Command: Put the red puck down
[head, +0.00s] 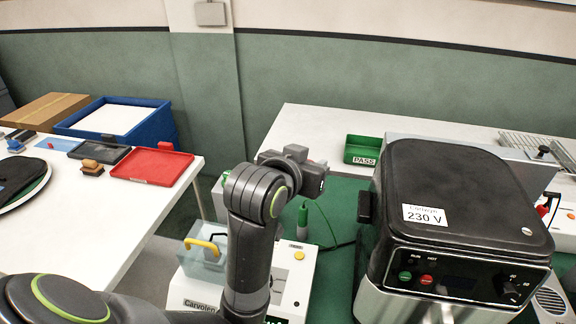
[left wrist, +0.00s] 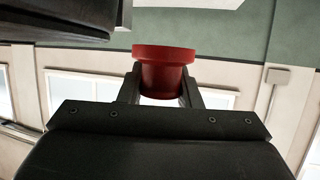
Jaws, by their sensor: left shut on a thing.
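The red puck (left wrist: 163,66) shows in the left wrist view, a short cylinder with a wider rim, between the two dark fingers of my left gripper (left wrist: 161,92). The gripper is shut on it. In the head view my left arm reaches in from the lower left, and the dark left gripper (head: 308,172) is raised above the green work surface, left of the fryer. I cannot make out the puck in the head view; the gripper seems to hide it. My right gripper is not in view.
The black-lidded fryer (head: 465,190) stands close on the right. A green PASS tray (head: 362,149) lies behind the gripper. A white tester with a yellow handle (head: 302,274) sits below. A red tray (head: 152,166) and blue bin (head: 150,125) are on the left table.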

